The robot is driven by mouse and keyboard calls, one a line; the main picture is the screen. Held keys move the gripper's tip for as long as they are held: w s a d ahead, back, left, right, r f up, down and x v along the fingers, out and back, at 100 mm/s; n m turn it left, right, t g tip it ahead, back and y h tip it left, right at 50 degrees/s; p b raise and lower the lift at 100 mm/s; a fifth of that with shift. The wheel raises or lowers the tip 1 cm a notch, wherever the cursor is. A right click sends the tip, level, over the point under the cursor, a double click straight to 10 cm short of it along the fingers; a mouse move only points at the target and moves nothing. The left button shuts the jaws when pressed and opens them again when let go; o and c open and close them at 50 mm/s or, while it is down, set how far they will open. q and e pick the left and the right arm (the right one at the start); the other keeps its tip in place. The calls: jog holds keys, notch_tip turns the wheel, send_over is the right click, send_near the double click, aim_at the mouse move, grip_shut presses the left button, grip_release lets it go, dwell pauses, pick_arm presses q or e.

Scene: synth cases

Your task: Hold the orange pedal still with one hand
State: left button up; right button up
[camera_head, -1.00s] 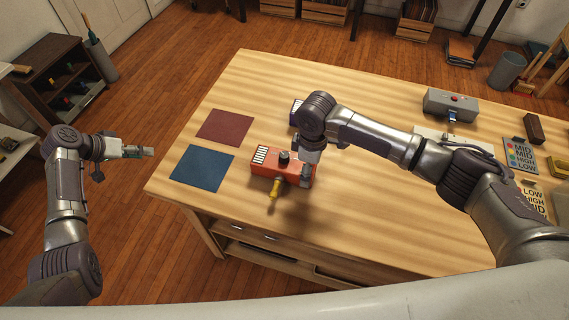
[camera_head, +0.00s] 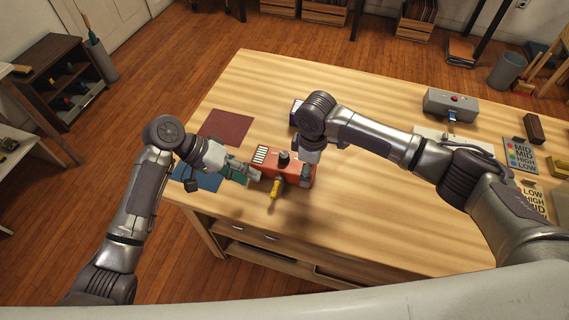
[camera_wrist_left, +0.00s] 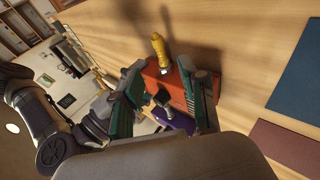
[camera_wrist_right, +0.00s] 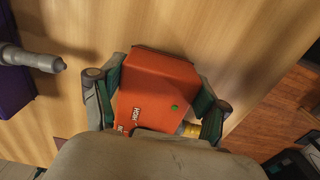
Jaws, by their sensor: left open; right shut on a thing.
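The orange pedal (camera_head: 268,157) stands on the wooden table, with a black knob, a white striped patch and a yellow plug (camera_head: 274,188) on its front side. My right gripper (camera_head: 306,172) is shut on its right end; the right wrist view shows the pedal (camera_wrist_right: 160,85) between both fingers. My left gripper (camera_head: 250,172) is open at the pedal's left end, close to the yellow plug. In the left wrist view its fingers (camera_wrist_left: 168,95) stand apart in front of the pedal (camera_wrist_left: 176,84), with a dark knob showing between them; I cannot tell whether they touch.
A dark red mat (camera_head: 224,126) and a blue mat (camera_head: 205,181) lie on the left of the table. A purple box (camera_wrist_right: 10,88) with a grey plug is beside the pedal. The table's front middle is clear.

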pick_arm(q)
jog(key=shift+x, duration=4.2)
jog(key=shift+w+f, duration=0.1)
grip_shut()
jog(key=shift+a, duration=0.15)
jog(key=shift+s+a, duration=0.35)
jog(key=shift+s, duration=0.6)
jog(key=shift+s+a, duration=0.3)
jog(key=shift+s, duration=0.65)
jog(key=shift+a, duration=0.1)
